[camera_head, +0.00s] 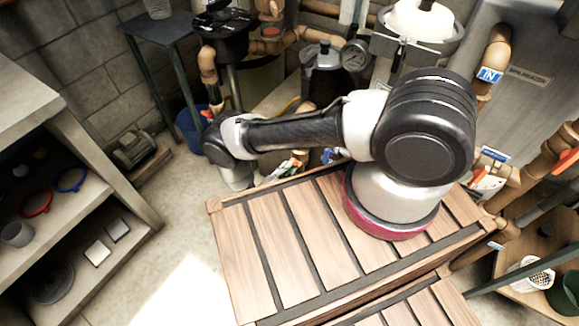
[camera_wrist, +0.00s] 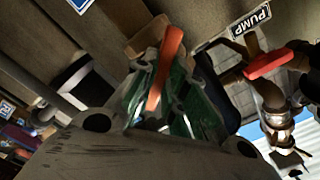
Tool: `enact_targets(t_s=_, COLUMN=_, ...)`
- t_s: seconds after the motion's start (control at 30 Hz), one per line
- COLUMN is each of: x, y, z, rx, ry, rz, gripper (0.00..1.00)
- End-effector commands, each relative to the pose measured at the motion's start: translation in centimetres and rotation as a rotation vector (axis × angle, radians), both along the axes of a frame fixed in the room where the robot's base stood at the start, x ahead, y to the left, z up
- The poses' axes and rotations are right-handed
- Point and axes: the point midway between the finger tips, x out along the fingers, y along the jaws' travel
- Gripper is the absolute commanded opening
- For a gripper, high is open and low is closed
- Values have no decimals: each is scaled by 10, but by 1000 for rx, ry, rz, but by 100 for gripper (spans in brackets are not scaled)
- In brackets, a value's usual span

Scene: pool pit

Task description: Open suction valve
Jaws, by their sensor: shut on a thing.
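In the wrist view an orange valve handle (camera_wrist: 168,58) stands between the green-lined fingers of my gripper (camera_wrist: 165,88), which is shut on it. The handle is long and narrow and runs up and slightly right. The valve body below it is hidden by my gripper. No label naming this handle as the suction valve is readable. In the head view my gripper (camera_head: 291,165) shows small and partly hidden beyond my arm, just past the wooden deck's far edge.
A red handle (camera_wrist: 270,65) on a pipe is close to the right of my gripper, by a PUMP label (camera_wrist: 251,21). In the head view are the wooden deck (camera_head: 285,245), a shelf unit (camera_head: 75,160), a filter tank (camera_head: 418,25) and pipes at right (camera_head: 540,160). Floor (camera_head: 180,240) is clear at left.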

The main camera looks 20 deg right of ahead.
Motion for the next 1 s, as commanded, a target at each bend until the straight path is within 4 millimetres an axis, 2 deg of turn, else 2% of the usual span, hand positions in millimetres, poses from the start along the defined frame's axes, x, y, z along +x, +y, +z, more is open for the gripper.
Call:
enact_targets(t_s=0.3, x=0, y=0, z=-1, rx=-353, ry=490, rz=1, gripper=0)
enact_targets(t_s=0.5, x=0, y=0, z=-1, rx=-537, ry=742, rz=1, gripper=0)
enact_targets(t_s=0.8, x=0, y=0, z=-1, rx=-577, ry=797, rz=1, gripper=0)
enact_targets(t_s=0.83, x=0, y=0, z=-1, rx=-577, ry=797, rz=1, gripper=20)
enact_targets(t_s=0.93, x=0, y=0, z=-1, rx=-577, ry=796, rz=1, gripper=39)
enact_targets(t_s=1.0, x=0, y=0, z=0, rx=-577, ry=795, rz=0, gripper=39)
